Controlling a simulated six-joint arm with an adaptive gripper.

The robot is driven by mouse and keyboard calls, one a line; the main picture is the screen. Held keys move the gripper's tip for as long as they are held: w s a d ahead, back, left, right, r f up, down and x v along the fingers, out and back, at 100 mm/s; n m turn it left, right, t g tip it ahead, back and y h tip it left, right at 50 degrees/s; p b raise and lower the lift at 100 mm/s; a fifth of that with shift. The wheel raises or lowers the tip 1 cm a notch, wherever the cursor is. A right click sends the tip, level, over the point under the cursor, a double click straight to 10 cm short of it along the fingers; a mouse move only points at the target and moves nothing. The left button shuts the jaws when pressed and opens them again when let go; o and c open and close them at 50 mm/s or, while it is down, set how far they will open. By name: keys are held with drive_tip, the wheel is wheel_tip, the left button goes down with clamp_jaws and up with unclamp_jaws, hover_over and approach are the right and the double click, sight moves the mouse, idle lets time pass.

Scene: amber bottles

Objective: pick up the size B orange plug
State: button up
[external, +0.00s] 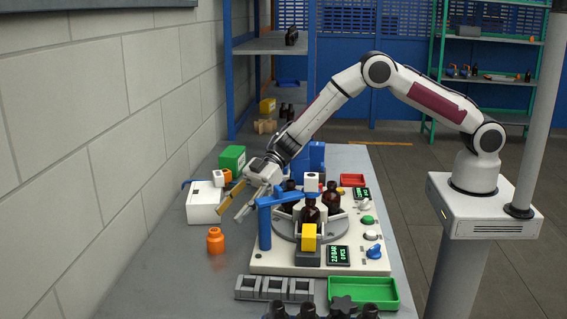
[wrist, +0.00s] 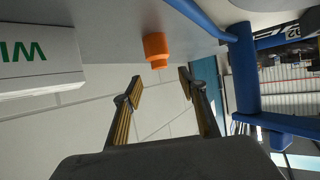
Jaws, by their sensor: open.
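An orange plug (external: 215,241) with a wide body and a narrower top stands upright on the grey table, left of the machine's base plate. It also shows in the wrist view (wrist: 156,49), ahead of the gap between my fingers and apart from them. My gripper (external: 237,211) is open and empty, above the table and behind the plug in the external view, beside the white box. Its two fingers show in the wrist view (wrist: 160,84) with nothing between them. I cannot read a size mark on the plug.
A white box (external: 203,203) stands left of my gripper. A blue post with an arm (external: 265,226) stands close on the right, beside the turntable with amber bottles (external: 310,211). A grey slotted holder (external: 274,288) and green tray (external: 363,293) lie in front. Table around the plug is clear.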

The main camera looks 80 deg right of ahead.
sight(217, 229)
drive_tip(key=shift+x, duration=1.3)
drive_tip(key=shift+a, duration=0.1)
drive_tip(key=shift+x, duration=2.55)
clamp_jaws()
